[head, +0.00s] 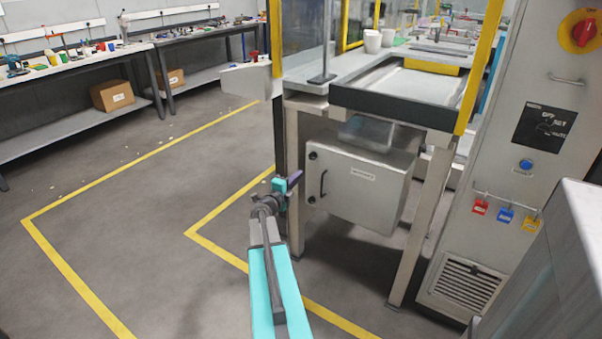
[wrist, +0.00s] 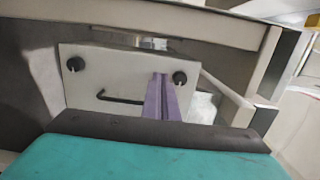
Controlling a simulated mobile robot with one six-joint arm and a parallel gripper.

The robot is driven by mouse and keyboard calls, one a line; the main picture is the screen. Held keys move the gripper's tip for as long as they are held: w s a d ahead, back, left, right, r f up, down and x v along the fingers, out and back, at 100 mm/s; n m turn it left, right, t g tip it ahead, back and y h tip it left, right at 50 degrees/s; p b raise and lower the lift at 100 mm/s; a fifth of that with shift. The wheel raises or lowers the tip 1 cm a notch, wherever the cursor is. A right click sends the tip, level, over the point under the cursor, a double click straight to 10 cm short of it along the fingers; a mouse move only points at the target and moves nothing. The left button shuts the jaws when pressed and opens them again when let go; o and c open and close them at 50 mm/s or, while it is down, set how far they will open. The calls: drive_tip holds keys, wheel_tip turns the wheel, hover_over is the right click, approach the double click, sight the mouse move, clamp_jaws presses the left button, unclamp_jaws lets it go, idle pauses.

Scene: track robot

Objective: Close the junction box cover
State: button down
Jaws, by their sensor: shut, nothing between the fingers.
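The grey junction box (head: 400,185) hangs under the workstation table. Its cover (head: 350,190) faces me, with a small label, a dark handle (head: 322,184) and two round black latches along its left edge. I cannot tell whether the cover lies flush or stands slightly off the box. In the wrist view the cover (wrist: 130,78) appears turned, with the black handle (wrist: 118,98) and both latches, one partly beside my fingers. My gripper (head: 294,180), with purple fingers, is shut and empty, left of the cover near the handle. The fingers (wrist: 162,95) overlap the cover in the wrist view; contact is unclear.
A table leg (head: 292,140) stands close to my gripper, and another leg (head: 425,220) stands right of the box. A control cabinet (head: 520,150) with a red knob fills the right. Workbenches (head: 60,80) line the left wall. The floor between is mostly clear, with yellow lines.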

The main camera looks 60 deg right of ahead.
drive_tip(key=a, duration=0.6)
drive_tip(key=shift+w+a, duration=0.15)
drive_tip(key=shift+w, duration=0.1)
idle(0.3)
